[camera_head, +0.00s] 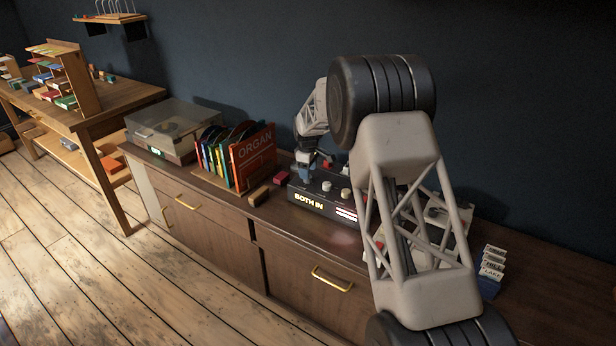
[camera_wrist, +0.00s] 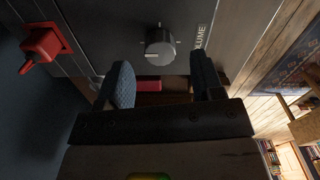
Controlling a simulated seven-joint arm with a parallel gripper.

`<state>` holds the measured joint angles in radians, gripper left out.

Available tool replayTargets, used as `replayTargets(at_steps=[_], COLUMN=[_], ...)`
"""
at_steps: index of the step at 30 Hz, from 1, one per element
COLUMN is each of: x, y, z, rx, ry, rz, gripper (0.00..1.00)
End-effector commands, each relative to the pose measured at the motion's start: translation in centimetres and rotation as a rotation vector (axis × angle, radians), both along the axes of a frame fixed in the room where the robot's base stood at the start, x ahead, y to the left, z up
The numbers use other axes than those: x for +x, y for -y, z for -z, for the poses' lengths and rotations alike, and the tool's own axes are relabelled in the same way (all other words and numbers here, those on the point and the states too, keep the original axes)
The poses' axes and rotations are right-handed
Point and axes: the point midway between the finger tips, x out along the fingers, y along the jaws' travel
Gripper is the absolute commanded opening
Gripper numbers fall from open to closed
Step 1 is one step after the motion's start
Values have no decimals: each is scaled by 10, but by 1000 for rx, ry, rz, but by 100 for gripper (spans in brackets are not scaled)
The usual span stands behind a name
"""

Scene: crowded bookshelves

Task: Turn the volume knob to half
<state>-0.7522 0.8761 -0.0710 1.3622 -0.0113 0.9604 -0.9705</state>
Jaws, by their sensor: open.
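The volume knob (camera_wrist: 160,46) is a round grey knob on a dark panel in the wrist view, with tick marks around it. A pale line on its face points to the left. Part of its label (camera_wrist: 201,37), "UME", shows beside it. My gripper (camera_wrist: 164,78) is open, its two dark fingers apart and empty. The knob lies beyond the gap between the fingertips, apart from both. In the head view my gripper (camera_head: 305,168) is over the left end of the black box (camera_head: 312,199), which reads "BOTH IN"; the volume knob cannot be made out there.
A red switch (camera_wrist: 42,45) sits on the panel's left in the wrist view. Pale knobs (camera_head: 345,194) stand on the box. A rack of records (camera_head: 252,158) and a turntable (camera_head: 170,128) are to the left. Small labelled cards (camera_head: 492,264) stand at the right.

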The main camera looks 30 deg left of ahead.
Motion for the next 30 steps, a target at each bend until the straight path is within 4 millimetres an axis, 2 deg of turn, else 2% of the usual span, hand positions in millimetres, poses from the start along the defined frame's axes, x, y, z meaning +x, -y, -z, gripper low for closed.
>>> replayTargets(at_steps=[3,9,20,23,30], x=[0,0,0,0,0], y=[0,0,0,0,0], z=[14,28,31,31,31], rx=[-1,0,0,0,0], ry=[-1,0,0,0,0], rz=[0,0,0,0,0], gripper=[61,61,61,49,12])
